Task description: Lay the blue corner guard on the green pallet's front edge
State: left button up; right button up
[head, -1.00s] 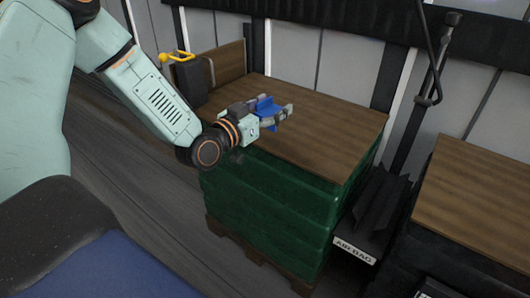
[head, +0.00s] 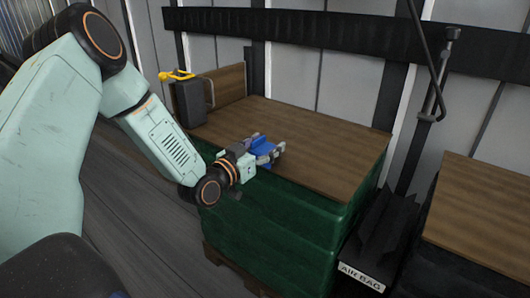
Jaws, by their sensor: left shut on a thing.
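The blue corner guard (head: 261,146) is in the jaws of my left gripper (head: 267,152), which is shut on it. The gripper points right over the near left part of the green pallet's brown top board. The green pallet load (head: 280,228) is a tall green-wrapped stack with a flat wooden top. The guard appears close above the top, near its front edge; I cannot tell whether it touches. My right gripper is not in view.
A black box with a yellow handle (head: 187,98) stands at the back left of the top, beside an upright brown board (head: 225,85). A black gap piece labelled AIR BAG (head: 361,276) lies right of the pallet. Another wood-topped stack (head: 480,210) stands further right. The top's right side is clear.

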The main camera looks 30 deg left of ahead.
pick_arm(q)
jog(key=shift+w+f, duration=0.1)
jog(key=shift+f, duration=0.2)
jog(key=shift+f+b, duration=0.35)
jog(key=shift+f, duration=0.2)
jog(key=o, duration=1.2)
jog(key=shift+c, duration=0.2)
